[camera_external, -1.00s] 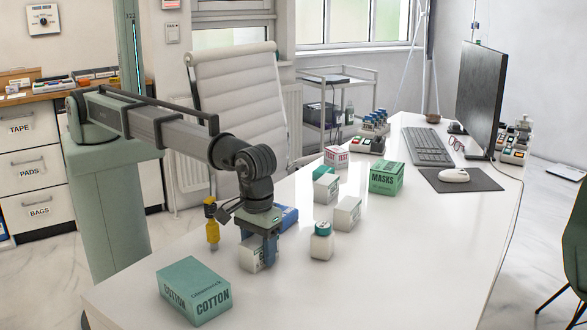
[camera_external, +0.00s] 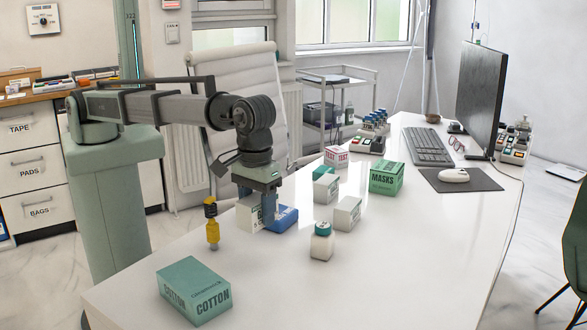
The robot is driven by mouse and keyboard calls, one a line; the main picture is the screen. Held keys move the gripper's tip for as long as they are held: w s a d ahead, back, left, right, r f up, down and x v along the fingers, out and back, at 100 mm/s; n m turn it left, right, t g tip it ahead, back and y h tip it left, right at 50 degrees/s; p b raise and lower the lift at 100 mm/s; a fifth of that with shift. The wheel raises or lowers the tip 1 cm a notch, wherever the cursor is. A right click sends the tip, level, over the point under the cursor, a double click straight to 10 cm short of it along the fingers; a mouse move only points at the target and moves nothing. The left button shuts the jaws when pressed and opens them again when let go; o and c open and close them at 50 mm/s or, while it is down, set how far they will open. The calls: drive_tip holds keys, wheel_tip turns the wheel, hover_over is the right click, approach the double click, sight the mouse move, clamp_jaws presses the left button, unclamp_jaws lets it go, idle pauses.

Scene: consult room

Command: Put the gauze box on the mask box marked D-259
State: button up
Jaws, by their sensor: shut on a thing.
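My gripper (camera_external: 266,212) is shut on a white box with green lettering (camera_external: 247,215), which looks like the gauze box. It holds the box above the table at the left. The fingers hide part of the lettering. A green box labelled MASKS (camera_external: 386,179) stands on the table to the right of my gripper and farther back. Its top looks bare. The small line under MASKS is too small to read, so I cannot confirm D-259.
A blue box (camera_external: 284,218) lies by my gripper. A COTTON box (camera_external: 195,291) and a yellow-black upright object (camera_external: 211,225) are nearer left.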

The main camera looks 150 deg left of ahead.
drive_tip(key=s+a+r+n, duration=0.15)
drive_tip(key=s+a, duration=0.25)
drive_tip(key=a, duration=0.7)
drive_tip(key=s+a+n, duration=0.2)
drive_tip(key=s+a, duration=0.1)
drive_tip(key=a, duration=0.9)
wheel_tip(320, 180, up, 6)
drive_tip(key=n, duration=1)
hover_over(388, 166)
drive_tip(key=shift+n, duration=0.25)
drive_tip(key=shift+s+f, duration=0.1)
drive_tip(key=shift+f, duration=4.8)
drive_tip(key=o, duration=1)
drive_tip(key=shift+f, duration=0.1)
wheel_tip(388, 166, up, 12)
drive_tip(key=shift+r, duration=0.15)
